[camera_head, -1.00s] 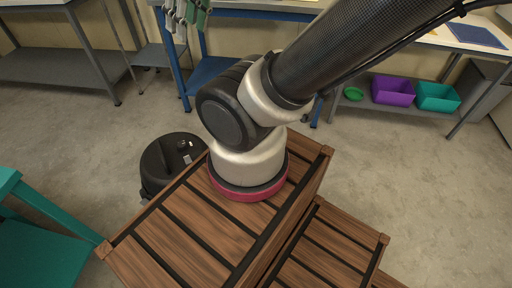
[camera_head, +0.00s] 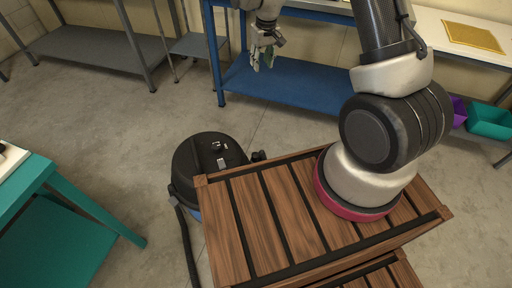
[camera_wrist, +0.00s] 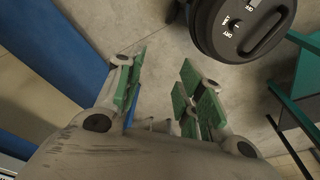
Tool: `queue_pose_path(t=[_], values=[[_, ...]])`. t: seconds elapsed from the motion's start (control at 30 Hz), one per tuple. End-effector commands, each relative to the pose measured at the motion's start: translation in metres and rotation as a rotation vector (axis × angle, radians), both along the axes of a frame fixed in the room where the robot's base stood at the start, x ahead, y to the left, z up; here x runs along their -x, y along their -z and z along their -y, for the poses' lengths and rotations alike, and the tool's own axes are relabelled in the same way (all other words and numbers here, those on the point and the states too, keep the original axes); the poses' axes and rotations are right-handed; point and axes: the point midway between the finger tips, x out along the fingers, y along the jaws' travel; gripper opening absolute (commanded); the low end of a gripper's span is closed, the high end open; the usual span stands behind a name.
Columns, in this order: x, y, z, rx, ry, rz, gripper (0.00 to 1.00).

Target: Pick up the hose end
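The hose end does not show clearly in either view. A round black vacuum (camera_head: 208,165) stands on the floor, and a dark hose (camera_head: 187,248) runs down from its left side and out of the bottom of the head view. The vacuum's black lid (camera_wrist: 243,24) with white lettering is at the top right of the wrist view. My gripper (camera_head: 262,60) hangs in front of the blue workbench in the head view. In the wrist view my gripper (camera_wrist: 158,92) is open, with green pads apart and bare floor between them. It is apart from the vacuum.
A teal table (camera_head: 55,205) stands at the left. A blue workbench (camera_head: 295,85) with a lower shelf is at the back. A grey shelf unit (camera_head: 95,45) is at the back left. A teal bin (camera_head: 490,121) is at the right. Grey floor is clear between them.

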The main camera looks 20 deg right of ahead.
Motion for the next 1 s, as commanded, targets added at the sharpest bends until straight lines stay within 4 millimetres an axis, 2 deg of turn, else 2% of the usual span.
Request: queue_pose_path(t=[0.03, 0.17, 0.2, 0.3, 0.43, 0.5, 0.6, 1.0], values=[[-0.004, 0.042, -0.009, 0.005, -0.012, -0.027, 0.38], [-0.008, 0.143, -0.028, 0.014, -0.04, -0.065, 0.38], [-0.005, 0.175, -0.032, 0.017, -0.048, -0.076, 0.38], [0.009, 0.249, -0.041, 0.024, -0.067, -0.101, 0.38], [0.034, 0.326, -0.046, 0.031, -0.088, -0.124, 0.38], [0.047, 0.354, -0.046, 0.033, -0.095, -0.134, 0.38], [0.059, 0.38, -0.047, 0.036, -0.102, -0.14, 0.38], [0.069, 0.434, -0.045, 0.038, -0.104, -0.146, 0.38]])
